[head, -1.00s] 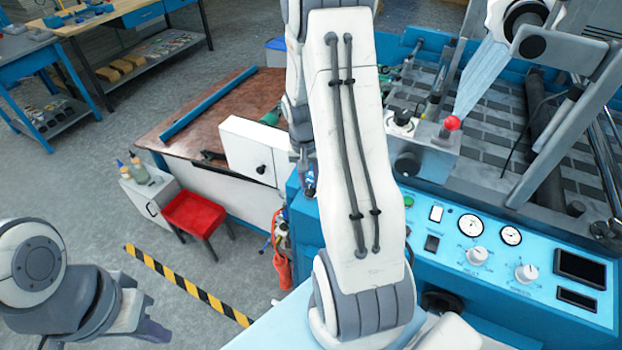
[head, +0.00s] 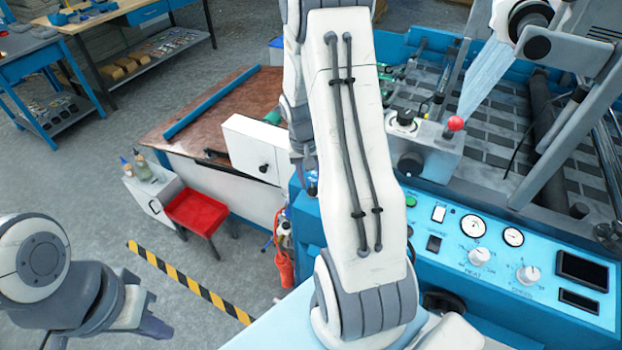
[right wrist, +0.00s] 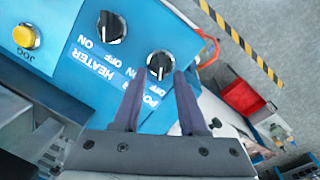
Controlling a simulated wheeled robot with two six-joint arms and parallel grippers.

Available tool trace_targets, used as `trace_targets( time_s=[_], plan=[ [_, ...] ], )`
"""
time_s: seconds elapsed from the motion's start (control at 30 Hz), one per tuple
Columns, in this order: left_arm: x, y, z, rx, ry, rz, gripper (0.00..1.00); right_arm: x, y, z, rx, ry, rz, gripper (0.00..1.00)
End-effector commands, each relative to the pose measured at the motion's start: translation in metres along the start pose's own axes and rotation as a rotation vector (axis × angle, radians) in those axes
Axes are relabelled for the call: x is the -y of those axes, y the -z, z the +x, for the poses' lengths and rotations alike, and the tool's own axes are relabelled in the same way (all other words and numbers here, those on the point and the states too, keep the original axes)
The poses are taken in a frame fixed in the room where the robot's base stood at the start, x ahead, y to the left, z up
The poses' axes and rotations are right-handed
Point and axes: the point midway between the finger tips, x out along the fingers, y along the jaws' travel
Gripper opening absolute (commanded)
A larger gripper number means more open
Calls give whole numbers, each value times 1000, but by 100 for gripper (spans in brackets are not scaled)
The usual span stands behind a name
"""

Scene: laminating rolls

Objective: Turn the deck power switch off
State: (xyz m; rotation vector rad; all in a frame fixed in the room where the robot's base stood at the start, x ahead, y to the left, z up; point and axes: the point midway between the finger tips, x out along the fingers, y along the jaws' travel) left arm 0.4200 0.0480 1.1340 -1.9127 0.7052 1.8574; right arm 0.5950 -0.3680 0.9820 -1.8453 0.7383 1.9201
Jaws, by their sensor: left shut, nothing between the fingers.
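The power switch (right wrist: 160,65) is a black round knob on the blue panel, in the right wrist view, with a white mark on its lower side. Lettering reading POWER, ON and OFF is upside down and partly covered by a finger, so I cannot tell its setting. My right gripper (right wrist: 160,74) is open, its two fingertips on either side of the knob in the picture; I cannot tell whether they touch it. In the head view my right arm hides the switch. My left gripper (head: 155,328) is shut and empty at the lower left, far from the panel.
The heater knob (right wrist: 111,27) and yellow jog button (right wrist: 26,37) are on the same panel. The head view shows the heat and speed dials (head: 480,257), a red-topped lever (head: 455,124), a red stool (head: 196,212) and striped floor tape (head: 190,285).

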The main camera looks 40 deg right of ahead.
Motion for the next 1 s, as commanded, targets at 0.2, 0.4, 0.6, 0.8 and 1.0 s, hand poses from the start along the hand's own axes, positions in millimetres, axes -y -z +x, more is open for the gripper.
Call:
trace_targets(
  time_s=[0.2, 0.4, 0.6, 0.8, 1.0],
  plan=[
    [0, 0, 0, 0, 0, 0, 0, 0, 0, 0, 0, 0, 1, 42],
    [0, 0, 2, 0, 0, 0, 0, 0, 1, -10, -5, 0, 1, 42],
    [0, 0, 7, 0, 0, 0, 0, 0, 2, -46, -8, 1, 2, 42],
    [1, -1, 11, 0, 0, 1, 0, 0, 1, -84, -6, 1, 1, 42],
    [1, -1, 12, 0, 0, 1, 0, 0, 0, -102, -2, 1, 1, 42]
  ],
)
